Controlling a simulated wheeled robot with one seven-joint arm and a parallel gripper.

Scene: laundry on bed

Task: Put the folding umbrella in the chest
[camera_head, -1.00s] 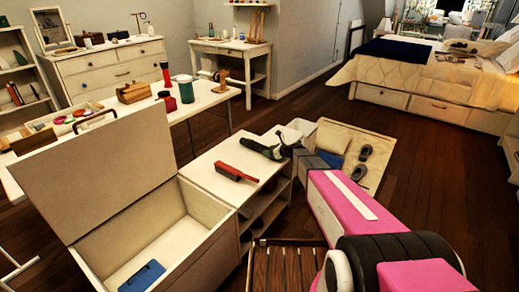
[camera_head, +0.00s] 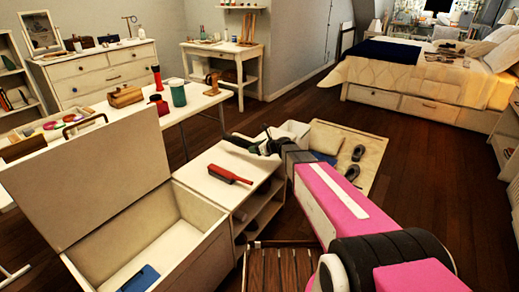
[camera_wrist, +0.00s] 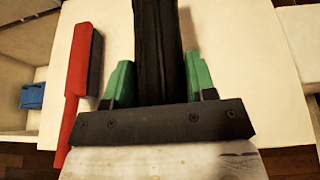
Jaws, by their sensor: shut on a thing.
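The folding umbrella is a long dark, nearly black thing (camera_wrist: 157,40) in the middle of the wrist view, running away between the fingers. My gripper (camera_wrist: 160,78), with green fingers, is shut on it; it shows in the head view too (camera_head: 263,147), above the far end of the low white cabinet. The umbrella's dark end (camera_head: 236,139) points left there. The pale chest (camera_head: 185,258) stands open at the lower left, its lid (camera_head: 85,180) raised. A small blue thing (camera_head: 139,279) lies inside it. My gripper is to the right of and beyond the chest.
A red brush (camera_head: 229,175) lies on the white cabinet (camera_head: 205,177) beside the chest; it also shows left of the umbrella in the wrist view (camera_wrist: 79,75). A slatted wooden stool (camera_head: 275,270) stands near my arm. A long table with containers lies behind the lid.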

